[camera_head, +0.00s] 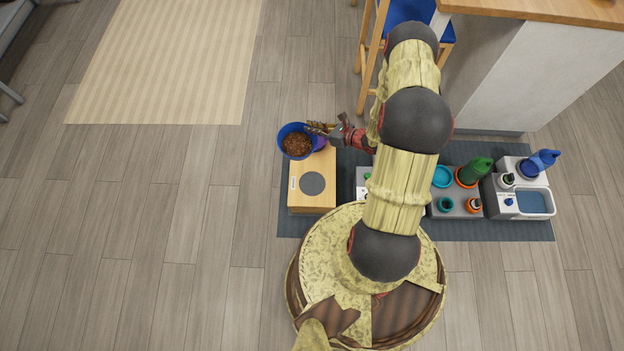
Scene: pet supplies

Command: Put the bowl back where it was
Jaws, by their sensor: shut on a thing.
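A blue bowl (283,137) filled with brown kibble shows at the back left corner of a light wooden box (312,203). My gripper (314,128) reaches in from the right and is shut on the bowl's right rim. The bowl looks level, with its kibble inside. From this overhead view I cannot tell how high it is above the box or the floor. The box has a dark grey round spot (313,183) on its top, and nothing stands on that spot. A small purple thing (321,144) shows just right of the bowl, partly hidden.
A dark mat (345,190) lies under the box and other stands. To the right, a grey stand (455,207) holds teal, orange and green items, and a white unit (506,211) has a blue basin. A blue-seated stool (408,12) stands behind. Floor left is clear.

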